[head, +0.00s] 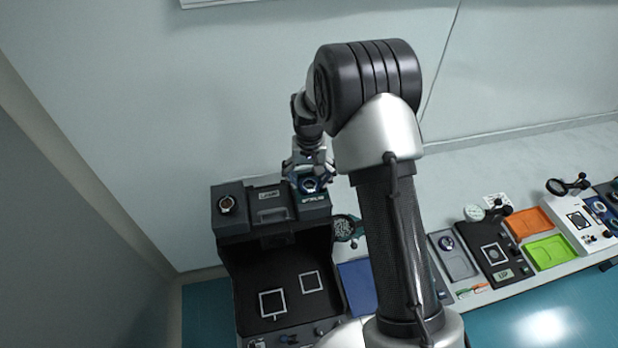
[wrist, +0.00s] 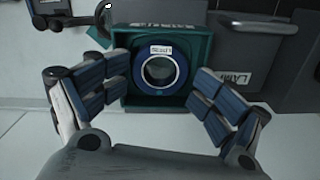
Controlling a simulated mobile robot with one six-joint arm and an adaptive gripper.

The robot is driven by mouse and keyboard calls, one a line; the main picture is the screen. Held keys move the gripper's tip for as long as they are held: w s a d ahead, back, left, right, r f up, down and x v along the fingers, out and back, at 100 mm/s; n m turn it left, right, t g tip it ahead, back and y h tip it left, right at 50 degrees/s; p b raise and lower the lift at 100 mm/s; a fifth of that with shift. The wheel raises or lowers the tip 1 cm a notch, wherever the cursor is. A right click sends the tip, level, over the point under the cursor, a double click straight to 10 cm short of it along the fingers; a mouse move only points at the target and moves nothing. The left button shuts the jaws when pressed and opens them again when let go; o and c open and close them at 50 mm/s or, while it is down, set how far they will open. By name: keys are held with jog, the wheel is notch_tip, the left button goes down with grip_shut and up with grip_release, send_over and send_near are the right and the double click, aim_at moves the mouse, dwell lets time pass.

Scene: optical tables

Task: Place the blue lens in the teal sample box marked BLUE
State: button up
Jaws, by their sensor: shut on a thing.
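The blue lens (wrist: 177,78) is a dark blue ring around clear glass, with a small white label on its rim. It sits in front of a teal square holder (wrist: 203,30) on the dark unit, and whether it still touches the holder is unclear. My gripper (wrist: 160,88) has its fingers on either side of the ring and is shut on it. In the head view my gripper (head: 308,178) is at the unit's top right corner, with the lens (head: 310,185) between its fingers. I cannot make out a teal sample box marked BLUE.
The dark unit (head: 255,265) has a LAMP label and a round fitting (head: 227,204) on its top left. A blue tray (head: 357,288) lies beside it. Orange (head: 530,222) and green (head: 548,252) trays and other instruments stand right. My arm hides the middle.

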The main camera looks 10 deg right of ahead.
aim_at(309, 183)
jog(key=shift+s, duration=0.15)
dwell(0.7)
jog(key=shift+r, duration=0.15)
jog(key=s+r+t, duration=0.1)
jog(key=s+r, duration=0.1)
jog(key=r, duration=0.8)
jog(key=s+r, duration=0.3)
jog(key=r, duration=0.7)
jog(key=s+r+n+t, duration=0.1)
jog(key=s+r, duration=0.3)
jog(key=s, duration=0.5)
jog(key=s+r+n+t, duration=0.1)
jog(key=s+r, duration=0.4)
jog(key=s, duration=0.4)
jog(key=s+f+t, duration=0.1)
jog(key=s+f, duration=0.2)
jog(key=s, duration=0.6)
jog(key=shift+s+t, duration=0.15)
jog(key=shift+t, duration=0.15)
